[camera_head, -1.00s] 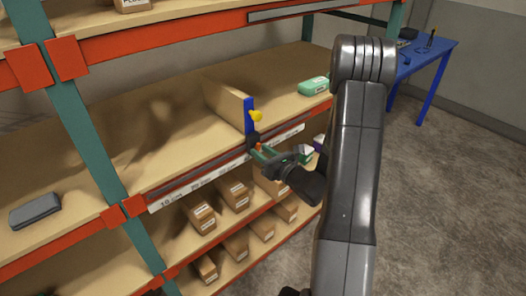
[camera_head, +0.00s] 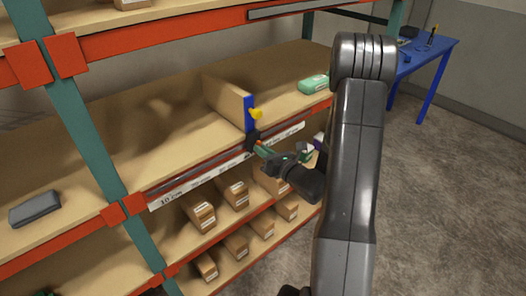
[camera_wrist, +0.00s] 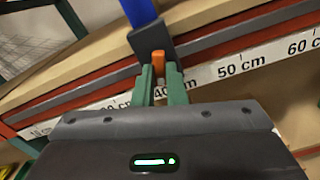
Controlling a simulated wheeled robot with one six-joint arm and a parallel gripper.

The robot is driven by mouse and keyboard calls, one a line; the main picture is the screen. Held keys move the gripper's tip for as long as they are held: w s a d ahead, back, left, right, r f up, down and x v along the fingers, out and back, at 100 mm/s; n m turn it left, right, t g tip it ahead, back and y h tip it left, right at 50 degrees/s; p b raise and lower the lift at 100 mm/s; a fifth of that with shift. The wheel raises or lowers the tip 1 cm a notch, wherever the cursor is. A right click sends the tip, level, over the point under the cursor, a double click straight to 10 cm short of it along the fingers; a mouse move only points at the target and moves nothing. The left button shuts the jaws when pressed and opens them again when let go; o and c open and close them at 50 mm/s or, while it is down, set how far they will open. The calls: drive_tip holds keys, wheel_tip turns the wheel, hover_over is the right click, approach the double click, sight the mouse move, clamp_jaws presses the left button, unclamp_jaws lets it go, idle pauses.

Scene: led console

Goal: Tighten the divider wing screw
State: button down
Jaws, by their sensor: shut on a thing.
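An orange wing screw (camera_wrist: 158,62) sticks out below the block. My gripper (camera_wrist: 160,78) has its green fingers shut on this wing screw, one on each side. In the head view, my gripper (camera_head: 259,149) hides the screw.
A centimetre scale strip (camera_wrist: 242,64) runs along the red shelf beam. A grey case (camera_head: 35,209) and a green box (camera_head: 313,83) lie on the same shelf. Cardboard boxes (camera_head: 201,215) fill the shelves below. A blue table (camera_head: 430,60) stands at the back right.

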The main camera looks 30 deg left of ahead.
drive_tip(key=shift+m, duration=1.9)
drive_tip(key=c, duration=1.5)
unclamp_jaws()
drive_tip(key=shift+o, duration=0.2)
drive_tip(key=b+v, duration=0.2)
drive_tip(key=v, duration=1.2)
drive_tip(key=shift+a, duration=0.1)
drive_tip(key=p+x, duration=0.2)
drive_tip(key=x, duration=1.1)
drive_tip(key=shift+w+a, duration=0.15)
drive_tip(key=shift+a, duration=0.2)
